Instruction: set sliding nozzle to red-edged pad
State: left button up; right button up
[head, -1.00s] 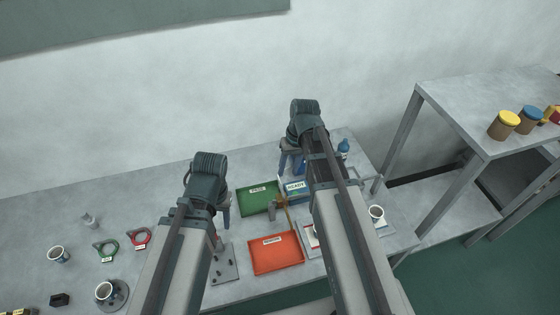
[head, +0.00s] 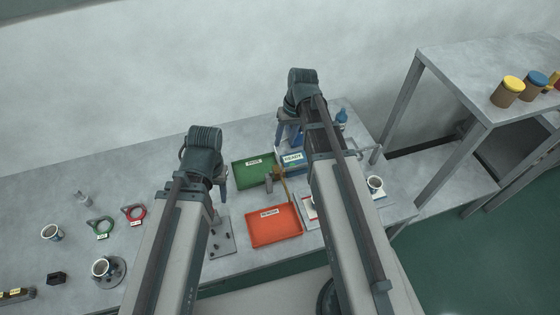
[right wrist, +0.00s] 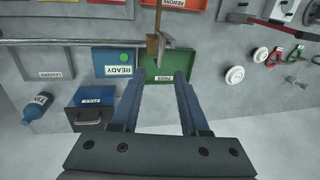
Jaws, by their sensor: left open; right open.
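The sliding nozzle shows as a brass block with a grey tip (head: 277,173) between the green and orange trays. In the right wrist view the brass block (right wrist: 154,44) sits at the end of a horizontal metal rail. A white pad with a red edge (head: 311,206) lies right of the orange tray, partly hidden by my right arm. Part of it seems to show at the top of the right wrist view (right wrist: 108,2). My right gripper (head: 290,132) is open and empty above the back trays; its fingers (right wrist: 156,76) are apart below the brass block. My left gripper (head: 222,182) is open, left of the green tray.
A green PASS tray (head: 244,174), an orange REWORK tray (head: 262,238) and a blue READY tray (head: 291,170) surround the nozzle. Cups and ring tools lie left. A raised shelf (head: 465,60) stands right.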

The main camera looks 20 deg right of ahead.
jog(key=f+b, duration=0.2)
jog(key=f, duration=0.1)
jog(key=a+f+b, duration=0.1)
jog(key=f+b, duration=0.1)
jog(key=b, duration=0.1)
jog(key=f+b, duration=0.2)
jog(key=f, duration=0.1)
jog(key=shift+a+f+b, duration=0.3)
jog(key=shift+a+f, duration=0.05)
grip_shut()
dwell(0.9)
